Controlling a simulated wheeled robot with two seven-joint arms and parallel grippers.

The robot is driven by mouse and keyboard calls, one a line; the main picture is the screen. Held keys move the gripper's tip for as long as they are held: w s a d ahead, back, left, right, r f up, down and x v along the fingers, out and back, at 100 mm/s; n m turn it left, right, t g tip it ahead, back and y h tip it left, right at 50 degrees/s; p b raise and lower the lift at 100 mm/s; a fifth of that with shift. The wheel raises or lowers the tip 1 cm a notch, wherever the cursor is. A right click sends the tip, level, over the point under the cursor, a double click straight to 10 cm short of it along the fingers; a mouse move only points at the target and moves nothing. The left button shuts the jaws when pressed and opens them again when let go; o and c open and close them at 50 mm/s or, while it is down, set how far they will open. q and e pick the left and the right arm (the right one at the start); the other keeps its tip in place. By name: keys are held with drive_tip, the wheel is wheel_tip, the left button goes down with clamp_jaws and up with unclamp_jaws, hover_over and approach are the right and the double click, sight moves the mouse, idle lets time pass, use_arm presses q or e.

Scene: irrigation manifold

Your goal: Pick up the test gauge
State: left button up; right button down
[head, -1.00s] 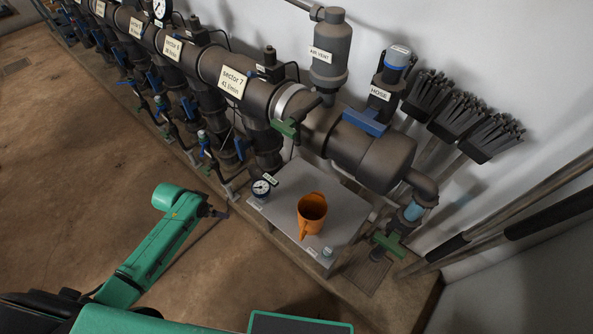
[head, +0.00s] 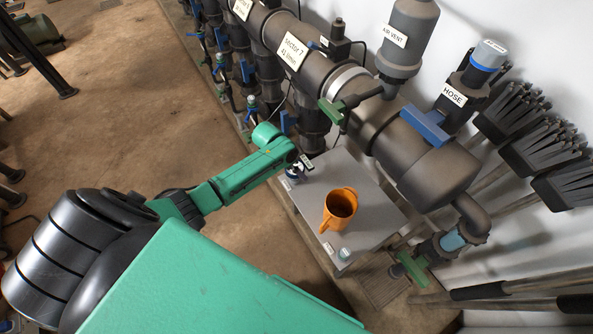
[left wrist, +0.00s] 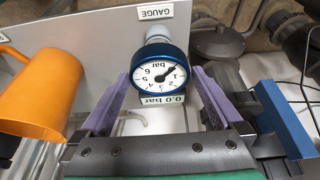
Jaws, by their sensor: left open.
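The test gauge has a blue rim and a white dial, and it shows in the left wrist view (left wrist: 160,74) with a "0.0 bar" tag below the dial. It stands at the left end of the grey shelf (head: 358,180), partly hidden by my left arm in the head view. My left gripper (left wrist: 160,88) is open, with one purple finger on each side of the gauge and a visible gap on both sides. How deep the fingers reach around it is hard to tell. My right gripper is not in view.
An orange jug (head: 340,208) stands on the shelf right of the gauge, near a small capped item (head: 344,254). A "GAUGE" label (left wrist: 156,12) lies behind the gauge. Dark manifold pipes with a green-handled valve (head: 332,111) rise behind the shelf. Open floor lies left.

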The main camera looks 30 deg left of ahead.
use_arm(q)
drive_tip(key=shift+w+f, duration=0.2)
drive_tip(key=shift+f, duration=0.15)
drive_tip(key=shift+r, duration=0.1)
drive_tip(key=c, duration=1.1)
